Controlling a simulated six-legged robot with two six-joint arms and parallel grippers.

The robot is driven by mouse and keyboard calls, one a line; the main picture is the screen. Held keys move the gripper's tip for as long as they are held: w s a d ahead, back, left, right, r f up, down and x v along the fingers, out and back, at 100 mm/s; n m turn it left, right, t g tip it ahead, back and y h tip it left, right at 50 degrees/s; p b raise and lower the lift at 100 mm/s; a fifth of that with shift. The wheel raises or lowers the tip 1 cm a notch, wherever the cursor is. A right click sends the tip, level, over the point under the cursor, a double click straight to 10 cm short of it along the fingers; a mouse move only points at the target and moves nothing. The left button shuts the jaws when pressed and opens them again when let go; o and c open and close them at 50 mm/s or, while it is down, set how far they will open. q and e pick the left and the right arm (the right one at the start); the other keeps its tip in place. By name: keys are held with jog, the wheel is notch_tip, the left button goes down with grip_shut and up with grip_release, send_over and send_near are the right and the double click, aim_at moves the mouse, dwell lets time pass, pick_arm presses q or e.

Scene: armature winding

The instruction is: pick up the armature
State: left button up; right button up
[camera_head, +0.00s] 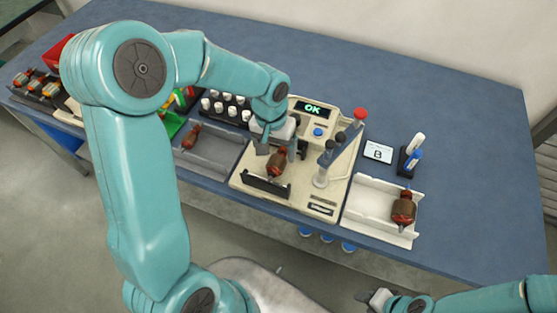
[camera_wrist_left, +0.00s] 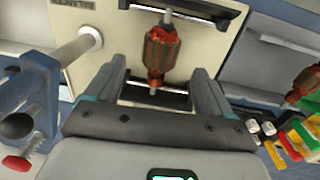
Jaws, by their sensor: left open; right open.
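An armature (camera_head: 277,164) with a dark brown core, reddish windings and a thin shaft rests on the cream test fixture (camera_head: 240,178). In the left wrist view the armature (camera_wrist_left: 162,50) lies between two dark supports. My left gripper (camera_head: 272,148) is open just above it, with one finger on each side in the left wrist view (camera_wrist_left: 162,80); I cannot tell whether they touch it. A second armature (camera_head: 403,208) lies in the white tray (camera_head: 368,207) at right. A third armature (camera_head: 191,136) lies in the grey tray (camera_head: 212,152). My right gripper (camera_head: 372,298) is open and empty, low in front of the table.
A post with a red top (camera_head: 358,116) stands on the fixture close to my left gripper. The fixture's display (camera_head: 312,108) reads OK. A card marked B (camera_head: 377,152) and a bottle holder (camera_head: 408,160) stand behind the white tray. The table's right side is clear.

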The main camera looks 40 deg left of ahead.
aim_at(276, 160)
pick_arm(q)
jog(key=shift+s+d+f, duration=0.15)
jog(key=shift+s+f, duration=0.2)
jog(key=shift+s, duration=0.15)
jog(key=f, duration=0.3)
jog(key=f+p, duration=0.1)
jog(key=shift+w+f, duration=0.15)
jog(key=shift+w, duration=0.1)
jog(key=shift+f, duration=0.4)
jog(key=shift+s+d, duration=0.1)
jog(key=shift+s, duration=0.05)
jog(key=shift+f, duration=0.15)
jog(key=c, duration=1.5)
pick_arm(e)
jog(key=shift+s+r, duration=0.35)
jog(key=shift+r, duration=0.3)
